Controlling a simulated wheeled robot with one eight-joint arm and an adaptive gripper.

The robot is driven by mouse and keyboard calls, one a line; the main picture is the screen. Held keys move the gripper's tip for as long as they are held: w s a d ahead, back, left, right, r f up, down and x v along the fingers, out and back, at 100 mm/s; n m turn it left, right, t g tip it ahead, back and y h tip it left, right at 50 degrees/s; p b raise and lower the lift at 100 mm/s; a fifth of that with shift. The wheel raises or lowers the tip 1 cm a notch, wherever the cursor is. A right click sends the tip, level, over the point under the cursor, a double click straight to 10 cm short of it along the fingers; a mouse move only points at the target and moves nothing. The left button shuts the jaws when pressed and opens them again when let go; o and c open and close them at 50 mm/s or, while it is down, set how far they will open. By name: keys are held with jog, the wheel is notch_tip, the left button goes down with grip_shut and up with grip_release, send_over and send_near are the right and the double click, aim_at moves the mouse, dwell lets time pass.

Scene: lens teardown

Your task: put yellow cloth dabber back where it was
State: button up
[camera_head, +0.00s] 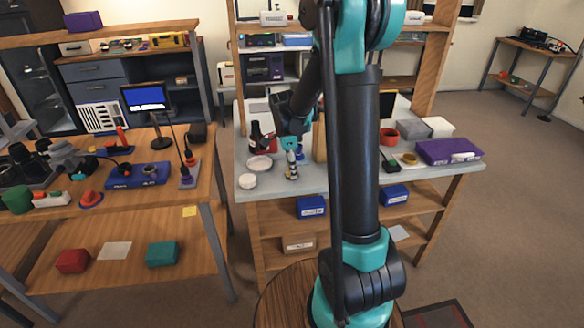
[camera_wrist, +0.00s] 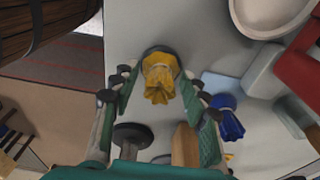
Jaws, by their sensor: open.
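The yellow cloth dabber (camera_wrist: 160,80) is in the wrist view, with its bunched cloth end facing the camera and a dark round part behind it against the grey surface. My gripper (camera_wrist: 160,90) is open, with one teal finger on each side of the dabber; I cannot tell whether either finger touches it. In the head view my gripper (camera_head: 291,143) is low over the grey workbench (camera_head: 225,185). A small dark-and-light upright item with some yellow (camera_head: 291,172) is directly below it.
A blue cloth dabber (camera_wrist: 228,116) is close to the right finger. A wooden piece (camera_wrist: 185,147) and a dark disc on a stem (camera_wrist: 132,137) are near the fingers. A white jar (camera_head: 247,181), a plate (camera_head: 259,164) and a dark bottle (camera_head: 256,136) stand left of my gripper.

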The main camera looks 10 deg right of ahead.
jog(key=shift+r, duration=0.1)
notch_tip(320, 180, up, 12)
jog(key=a, duration=0.1)
jog(key=s+d+f+n+t, duration=0.1)
jog(key=s+f+n, duration=0.3)
jog(key=s+n, duration=0.2)
jog(key=s+d+f+n+t+y, duration=0.1)
jog(key=s+d+f+n, duration=0.1)
jog(key=s+f+n, duration=0.2)
jog(key=s+d+f+n+t, duration=0.2)
jog(key=s+n, duration=0.6)
jog(key=s, duration=0.4)
jog(key=shift+f, duration=0.9)
